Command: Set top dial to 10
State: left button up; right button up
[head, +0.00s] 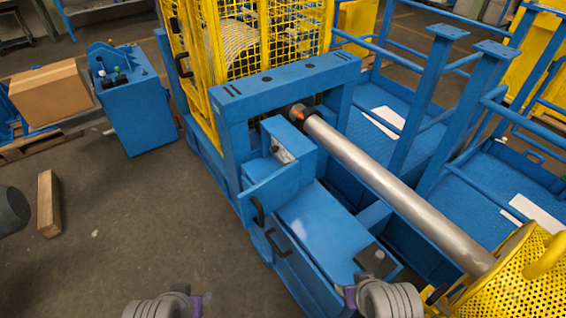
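I cannot make out a dial or any numbers for certain. A small blue box (292,134) stands on the blue machine, with a pale face partly showing behind a blue flap (272,186); any dial there is too small or hidden to read. A blue control pedestal (135,112) stands at the upper left, with small dark knobs and a green spot on top. Grey ribbed parts of my two arms, with purple bits, show at the bottom edge, apart from the box and the pedestal. Neither gripper's fingers are visible.
A long metal shaft (395,188) runs from the blue frame to a yellow perforated guard (515,285). A yellow mesh cage (205,75) stands behind. A cardboard box (52,93) and a wooden beam (48,203) lie left. Floor between beam and machine is mostly clear.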

aim_at(274, 149)
jog(key=i+j, duration=0.1)
jog(key=j, duration=0.3)
jog(key=i+j+u, duration=0.1)
jog(key=j, duration=0.35)
jog(key=i+j, duration=0.1)
jog(key=j, duration=0.3)
jog(key=i+j+u, duration=0.1)
jog(key=j, duration=0.3)
jog(key=i+j, duration=0.15)
jog(key=j, duration=0.3)
jog(key=i+l, duration=0.1)
jog(key=l, duration=0.25)
jog(key=i+l, duration=0.1)
jog(key=l, duration=0.25)
jog(key=u, duration=0.05)
